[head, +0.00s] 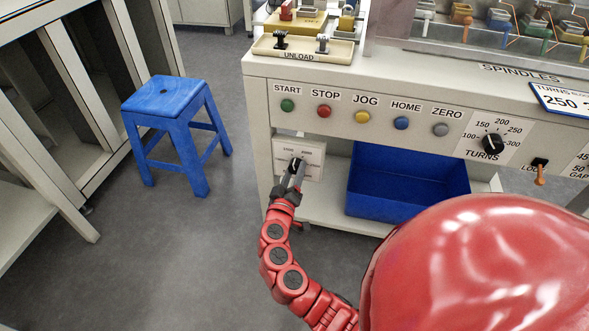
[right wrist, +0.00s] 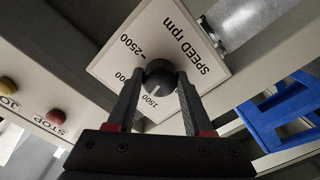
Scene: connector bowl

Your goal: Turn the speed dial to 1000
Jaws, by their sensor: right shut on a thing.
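The speed dial (right wrist: 160,75) is a dark round knob on a white plate (right wrist: 190,30) marked "SPEED rpm". In the head view the plate (head: 316,160) hangs below the button panel at the machine's left end. My right gripper (right wrist: 158,90) is shut on the dial, one finger on each side; it also shows in the head view (head: 294,172). A pale mark on the knob appears to point toward "1500". "2500" is readable, another number is partly covered by a finger, and I cannot see a "1000". My left gripper is not in view.
Above the plate are the START (head: 287,105), STOP (head: 324,111) and other buttons. A TURNS dial (head: 492,143) sits further right. A blue bin (head: 408,190) stands on the shelf right of the plate. A blue stool (head: 166,98) stands on the floor to the left.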

